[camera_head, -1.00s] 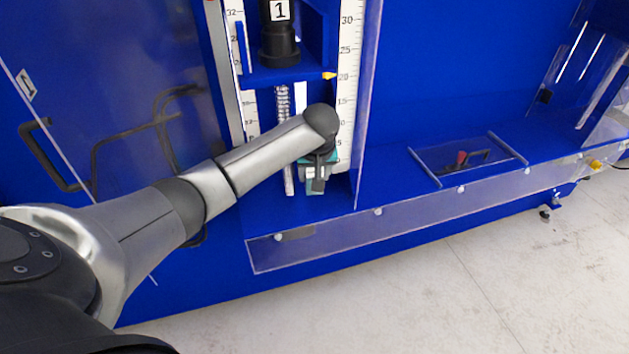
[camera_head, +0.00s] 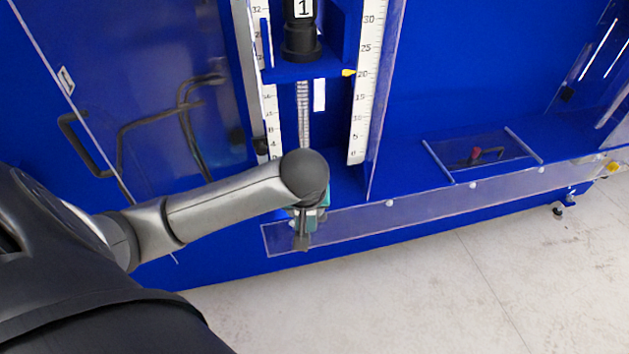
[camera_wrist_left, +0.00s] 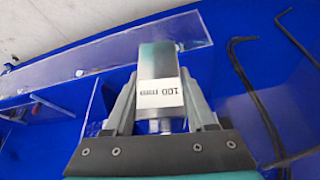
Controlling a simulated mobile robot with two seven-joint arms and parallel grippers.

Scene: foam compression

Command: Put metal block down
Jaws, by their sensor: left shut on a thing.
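The metal block (camera_wrist_left: 155,58) is a shiny cylinder or bar with a white label reading "100 mm", seen in the left wrist view. My left gripper (camera_wrist_left: 160,95) is shut on it, with one grey finger on each side. In the head view my left gripper (camera_head: 303,236) hangs below the wrist, in front of the blue rig near its clear front strip (camera_head: 430,197). The wrist hides most of the block there, and I cannot tell whether it touches anything. My right gripper is not in view.
The blue rig holds a black cylinder (camera_head: 300,35) marked 1, a spring (camera_head: 302,110), a yellow pointer (camera_head: 348,73) and a ruler scale (camera_head: 365,85). A clear-lidded compartment (camera_head: 487,152) lies right. Black bent bars (camera_head: 190,120) are behind the clear door on the left.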

